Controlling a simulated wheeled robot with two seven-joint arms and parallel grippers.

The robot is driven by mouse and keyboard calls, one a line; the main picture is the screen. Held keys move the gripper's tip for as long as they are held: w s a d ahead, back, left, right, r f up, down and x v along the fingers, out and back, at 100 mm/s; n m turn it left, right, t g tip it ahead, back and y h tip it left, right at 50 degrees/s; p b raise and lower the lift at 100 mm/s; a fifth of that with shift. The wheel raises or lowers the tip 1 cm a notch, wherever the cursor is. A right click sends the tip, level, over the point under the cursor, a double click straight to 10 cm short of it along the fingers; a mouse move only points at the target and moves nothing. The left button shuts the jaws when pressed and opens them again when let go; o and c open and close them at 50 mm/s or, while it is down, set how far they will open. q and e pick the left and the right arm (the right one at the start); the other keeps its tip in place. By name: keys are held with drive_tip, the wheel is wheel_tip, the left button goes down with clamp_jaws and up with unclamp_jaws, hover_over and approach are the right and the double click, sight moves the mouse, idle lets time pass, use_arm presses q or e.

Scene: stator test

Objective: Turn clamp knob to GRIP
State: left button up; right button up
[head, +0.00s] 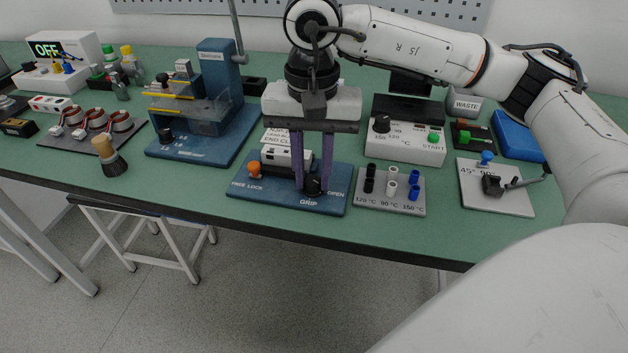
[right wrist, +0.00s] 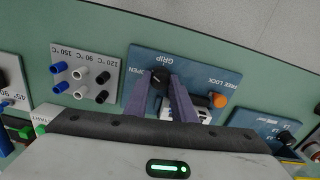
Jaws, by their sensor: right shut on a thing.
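The blue clamp plate (head: 275,199) lies at the front middle of the bench, lettered FREE, LOCK, GRIP and OPEN. Its black clamp knob (head: 313,185) is near the right front; it also shows in the right wrist view (right wrist: 159,79). An orange knob (head: 254,168) is at the plate's left. My right gripper (head: 311,187) points down with its two purple fingers around the black knob, shut on it. In the right wrist view a small pale mark shows on the knob's top, but its exact direction is hard to tell. My left gripper is in neither view.
A grey plate (head: 405,206) with black, white and blue pegs stands close right of the clamp plate. A white-and-black clamp body (head: 285,152) sits behind the knob. A blue press stand (head: 210,125) is to the left. The bench's front edge is close.

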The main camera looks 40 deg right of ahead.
sight(312, 180)
drive_tip(key=m, duration=0.4)
drive_tip(key=shift+m, duration=0.4)
drive_tip(key=m, duration=0.3)
drive_tip(key=o, duration=0.7)
drive_tip(key=shift+o, duration=0.3)
drive_tip(key=shift+r, duration=0.1)
drive_tip(key=shift+w+r, duration=0.1)
drive_tip(key=shift+r, duration=0.1)
wheel_tip(312, 180, up, 6)
drive_tip(key=p, duration=0.4)
drive_tip(key=shift+f, duration=0.25)
drive_tip(key=shift+a+f, duration=0.1)
